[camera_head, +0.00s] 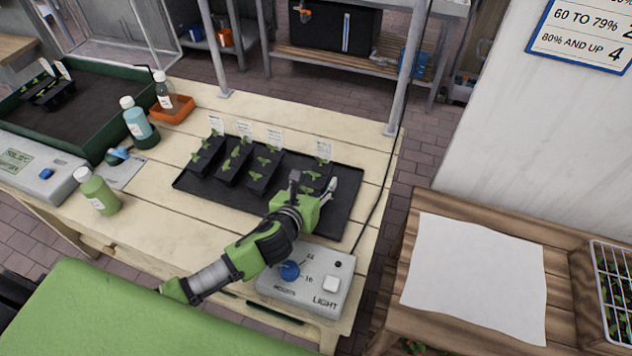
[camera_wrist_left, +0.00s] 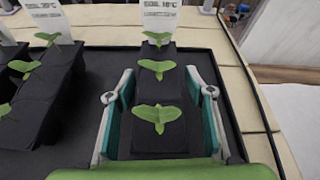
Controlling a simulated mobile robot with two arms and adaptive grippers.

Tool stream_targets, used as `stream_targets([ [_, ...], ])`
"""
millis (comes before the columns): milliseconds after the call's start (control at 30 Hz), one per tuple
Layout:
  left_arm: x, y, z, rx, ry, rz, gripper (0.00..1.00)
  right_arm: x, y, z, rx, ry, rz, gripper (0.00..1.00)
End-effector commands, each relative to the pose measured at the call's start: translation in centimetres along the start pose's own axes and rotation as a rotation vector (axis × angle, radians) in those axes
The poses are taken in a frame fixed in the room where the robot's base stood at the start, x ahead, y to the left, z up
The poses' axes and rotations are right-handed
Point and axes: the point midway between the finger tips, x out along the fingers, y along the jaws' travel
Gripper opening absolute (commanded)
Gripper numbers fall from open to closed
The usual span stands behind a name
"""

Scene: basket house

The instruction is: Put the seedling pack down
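The seedling pack (camera_head: 319,171) is black with small green seedlings and a white label behind it. It stands upright at the right end of a row of similar packs in the black tray (camera_head: 345,215). My left gripper (camera_head: 314,182) is over its near end. In the left wrist view, the pack (camera_wrist_left: 160,137) lies between the fingers of my left gripper (camera_wrist_left: 159,72), with narrow dark gaps on both sides, so the gripper looks open around it. The pack's underside is hidden. My right gripper is in neither view.
Several other packs (camera_head: 233,162) stand left of it in the tray. A grey light-control box (camera_head: 318,290) is in front. Bottles (camera_head: 137,120) and a green-rimmed bin (camera_head: 95,95) are on the left. A post (camera_head: 407,75) rises behind. The tray's right strip is clear.

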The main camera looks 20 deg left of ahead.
Motion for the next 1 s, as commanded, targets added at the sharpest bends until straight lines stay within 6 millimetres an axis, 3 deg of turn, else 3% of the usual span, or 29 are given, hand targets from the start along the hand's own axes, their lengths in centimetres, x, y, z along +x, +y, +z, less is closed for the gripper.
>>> stream_targets([
  [367, -0.2, 0.0, 0.4, 0.000, -0.001, 0.000, 0.50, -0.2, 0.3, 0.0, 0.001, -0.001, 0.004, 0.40],
  [467, -1.1, 0.0, 0.2, 0.001, 0.001, 0.000, 0.50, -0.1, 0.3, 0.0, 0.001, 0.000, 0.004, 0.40],
  [1000, -10.9, 0.0, 0.1, 0.001, 0.002, 0.000, 0.50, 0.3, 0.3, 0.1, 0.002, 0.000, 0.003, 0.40],
])
